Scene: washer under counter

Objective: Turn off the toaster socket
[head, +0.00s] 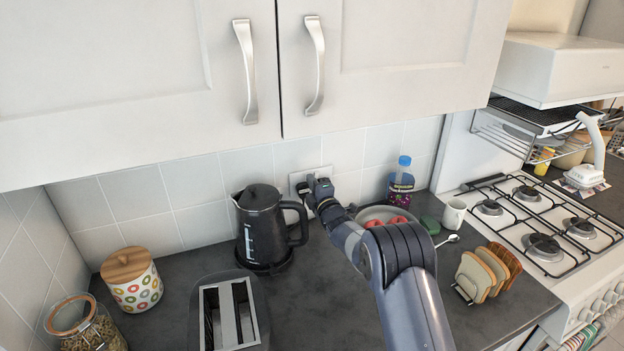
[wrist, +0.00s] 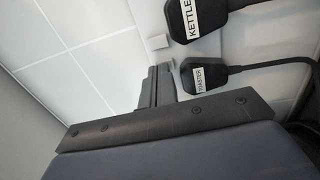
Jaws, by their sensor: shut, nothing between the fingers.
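The wall socket plate (head: 296,179) is on the tiled backsplash right of the kettle, partly covered by my gripper (head: 310,190). In the wrist view, a black plug labelled TOASTER (wrist: 205,77) sits in the socket, beside another black plug labelled KETTLE (wrist: 195,18). A small white switch (wrist: 157,42) stands out beside the KETTLE plug. My gripper's fingers (wrist: 156,80) are shut and empty, close beside the TOASTER plug. The toaster's own switch is not visible; the fingers cover that part of the plate. Whether they touch it I cannot tell.
A black kettle (head: 262,230) stands just left of my gripper, and a toaster (head: 232,312) is in front. A bottle (head: 401,182), a plate (head: 372,214) and a toast rack (head: 486,272) are to the right. Wall cupboards (head: 390,60) hang above.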

